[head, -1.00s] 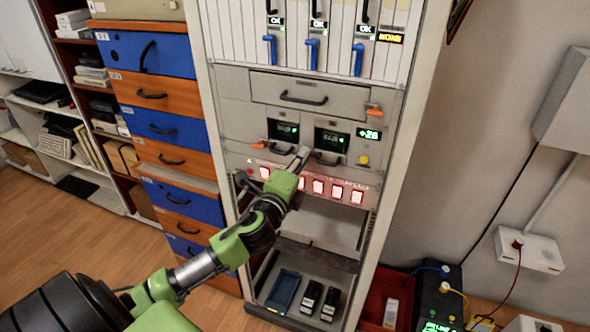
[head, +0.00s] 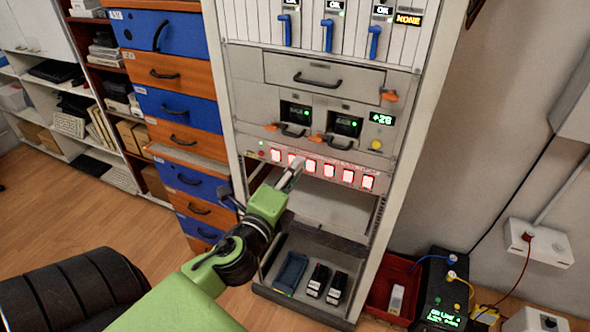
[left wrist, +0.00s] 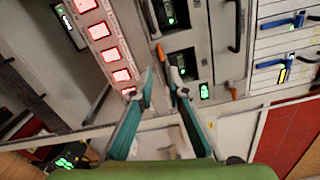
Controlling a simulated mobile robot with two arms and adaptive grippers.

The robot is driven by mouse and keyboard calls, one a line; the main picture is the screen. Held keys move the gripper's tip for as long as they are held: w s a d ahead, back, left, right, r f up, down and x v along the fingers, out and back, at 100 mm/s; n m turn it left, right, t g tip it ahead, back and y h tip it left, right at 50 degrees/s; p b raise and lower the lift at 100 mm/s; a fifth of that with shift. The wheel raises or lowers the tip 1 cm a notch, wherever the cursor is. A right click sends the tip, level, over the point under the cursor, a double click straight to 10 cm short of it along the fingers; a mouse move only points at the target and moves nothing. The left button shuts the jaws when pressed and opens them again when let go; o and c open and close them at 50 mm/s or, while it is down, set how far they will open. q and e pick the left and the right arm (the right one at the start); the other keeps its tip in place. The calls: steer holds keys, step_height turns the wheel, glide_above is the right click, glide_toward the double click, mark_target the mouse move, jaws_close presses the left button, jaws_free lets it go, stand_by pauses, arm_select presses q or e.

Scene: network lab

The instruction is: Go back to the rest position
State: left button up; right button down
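My left gripper (head: 291,174) points at the equipment rack (head: 242,100) from the front, and its tip overlaps the row of red-lit buttons (head: 312,169) in the head view. In the left wrist view, the two fingers (left wrist: 160,82) stand a little apart with nothing between them. The red buttons show there at upper left (left wrist: 112,54). Whether the fingertips touch the panel is hard to tell, but they look clear of it. My right gripper is in neither view.
Above the buttons are two dark displays (head: 344,124) and a grey drawer (head: 325,78). The bottom shelf holds a blue item (head: 291,273) and two black modules (head: 317,281). Blue and orange drawers (head: 183,109) stand left. A red bin (head: 377,293) and black box (head: 444,301) stand right.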

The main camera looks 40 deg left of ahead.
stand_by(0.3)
arm_select(q)
step_height(320, 180, down, 21)
steer(key=a+n+g+b, duration=0.2)
steer(key=a+n+g, duration=0.1)
steer(key=g, duration=0.1)
steer(key=s+d+f+n+g+h+b, duration=0.15)
steer(key=s+f, duration=0.25)
steer(key=f, duration=0.8)
steer(key=s+f+n+g, duration=0.3)
steer(key=s+f, duration=0.2)
steer(key=f, duration=0.7)
steer(key=s+d+f+n+g+h+b, duration=0.1)
steer(key=s+d+f+n+g, duration=0.15)
steer(key=s+f, duration=0.6)
steer(key=s+d+f+n+g+h+b, duration=0.15)
steer(key=s+d+f, duration=0.25)
steer(key=s+f, duration=0.45)
steer(key=s+d+f+n+g, duration=0.1)
steer(key=s+d+f, duration=0.1)
steer(key=s, duration=0.3)
steer(key=s+d+f+n+g, duration=0.1)
steer(key=s+d+f, duration=0.1)
steer(key=s+f, duration=0.3)
steer(key=s+d+f+n+g+b, duration=0.1)
steer(key=s+d+f+n+g, duration=0.1)
steer(key=s, duration=0.3)
steer(key=shift+s+d+f, duration=0.15)
steer(key=shift+d+f, duration=0.1)
steer(key=shift+f, duration=0.4)
